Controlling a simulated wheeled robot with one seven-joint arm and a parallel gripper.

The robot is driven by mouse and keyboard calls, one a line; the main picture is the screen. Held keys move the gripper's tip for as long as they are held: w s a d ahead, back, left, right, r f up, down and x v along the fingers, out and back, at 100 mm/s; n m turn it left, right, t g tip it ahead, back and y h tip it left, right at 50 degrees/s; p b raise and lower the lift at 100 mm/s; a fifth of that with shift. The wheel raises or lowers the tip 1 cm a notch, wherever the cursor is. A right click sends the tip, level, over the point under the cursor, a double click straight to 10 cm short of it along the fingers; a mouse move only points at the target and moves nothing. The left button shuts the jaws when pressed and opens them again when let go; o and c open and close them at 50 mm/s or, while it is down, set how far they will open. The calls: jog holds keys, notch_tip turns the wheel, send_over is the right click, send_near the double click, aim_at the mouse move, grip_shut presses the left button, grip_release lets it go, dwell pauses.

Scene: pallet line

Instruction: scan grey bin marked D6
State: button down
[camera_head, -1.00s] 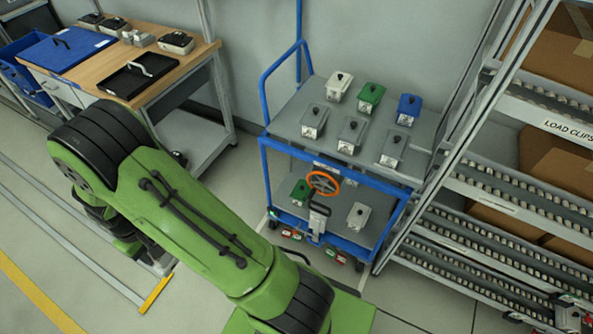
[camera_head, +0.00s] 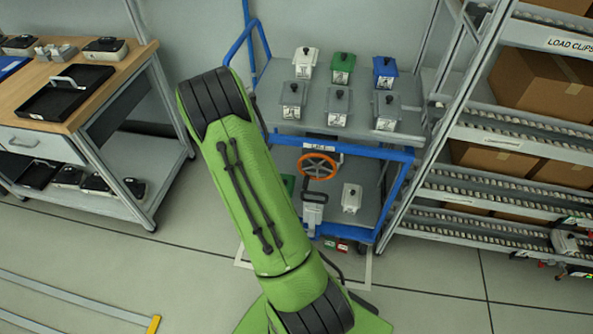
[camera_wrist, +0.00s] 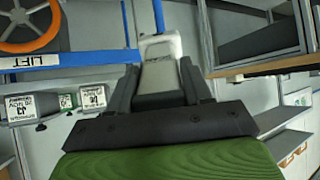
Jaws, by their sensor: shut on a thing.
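Three grey bins with black knobs and white labels stand in the front row of the blue cart's (camera_head: 283,133) top shelf: left (camera_head: 293,99), middle (camera_head: 338,106) and right (camera_head: 386,112). Their labels are too small to read in the head view, so I cannot tell which is D6. In the wrist view, bins with labels (camera_wrist: 35,106) show at the left, and I cannot read D6 on any. My gripper (camera_wrist: 160,82) is shut on a pale grey and white device (camera_wrist: 160,50), perhaps a hand scanner. In the head view my arm hides the gripper.
A white bin (camera_head: 308,63), a green bin (camera_head: 342,68) and a blue bin (camera_head: 385,72) stand behind the grey ones. The cart's lower shelf has a white bin (camera_head: 351,198) and an orange handwheel (camera_head: 317,166). A roller rack (camera_head: 500,134) stands right, a workbench (camera_head: 125,62) left.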

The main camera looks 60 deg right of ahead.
jog(key=s+d+r+m+t+h+b, duration=0.1)
jog(key=s+d+m+t+h+b, duration=0.15)
jog(key=s+d+h+b, duration=0.65)
jog(key=w+d+y, duration=0.1)
jog(key=w+d, duration=0.1)
jog(key=d, duration=0.4)
jog(key=shift+d+r+t+y+b, duration=0.2)
jog(key=shift+d+t+y+b, duration=0.15)
jog(key=shift+t, duration=0.1)
jog(key=shift+w+d+p, duration=0.3)
jog(key=shift+w+d, duration=0.05)
jog(key=shift+w, duration=0.1)
dwell(1.1)
dwell(0.4)
